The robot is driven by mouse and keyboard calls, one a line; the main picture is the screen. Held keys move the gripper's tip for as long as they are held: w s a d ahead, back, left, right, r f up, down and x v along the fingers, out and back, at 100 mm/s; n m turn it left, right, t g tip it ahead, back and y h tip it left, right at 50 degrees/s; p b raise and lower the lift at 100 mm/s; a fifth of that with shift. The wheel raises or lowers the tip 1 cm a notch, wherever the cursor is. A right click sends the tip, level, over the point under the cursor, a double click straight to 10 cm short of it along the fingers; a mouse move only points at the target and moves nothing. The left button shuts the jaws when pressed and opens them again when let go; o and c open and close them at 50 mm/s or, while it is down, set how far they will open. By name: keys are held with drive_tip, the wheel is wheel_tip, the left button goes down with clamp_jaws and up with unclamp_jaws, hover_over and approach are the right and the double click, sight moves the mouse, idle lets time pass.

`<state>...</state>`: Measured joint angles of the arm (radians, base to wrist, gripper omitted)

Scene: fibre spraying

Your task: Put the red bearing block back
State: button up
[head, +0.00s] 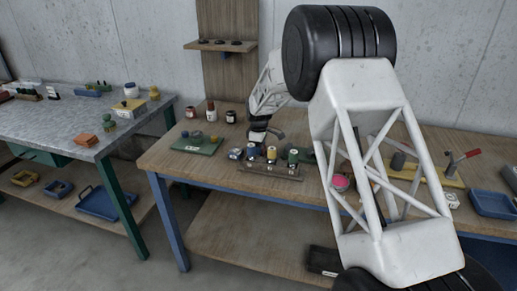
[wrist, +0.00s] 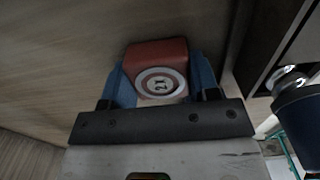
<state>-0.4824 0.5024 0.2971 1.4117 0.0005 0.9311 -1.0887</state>
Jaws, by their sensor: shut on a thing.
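The red bearing block (wrist: 158,62) is between the blue fingers of my gripper (wrist: 160,82) in the wrist view. In the head view my gripper (head: 260,136) is over the wooden table, just behind a rack (head: 268,171) with several coloured round pieces. The red block cannot be made out in the head view. Its resting place cannot be told for certain.
A green board (head: 197,146) with small parts lies left of the rack, with small bottles (head: 211,112) behind it. A yellow fixture with a red handle (head: 465,156) and a blue tray (head: 494,204) stand to the right. A blue cylinder (wrist: 302,112) is close to my gripper's right.

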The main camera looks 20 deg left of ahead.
drive_tip(key=shift+f, duration=0.1)
drive_tip(key=o, duration=1.1)
wheel_tip(320, 180, up, 12)
drive_tip(key=shift+r, duration=0.15)
idle(0.5)
idle(0.5)
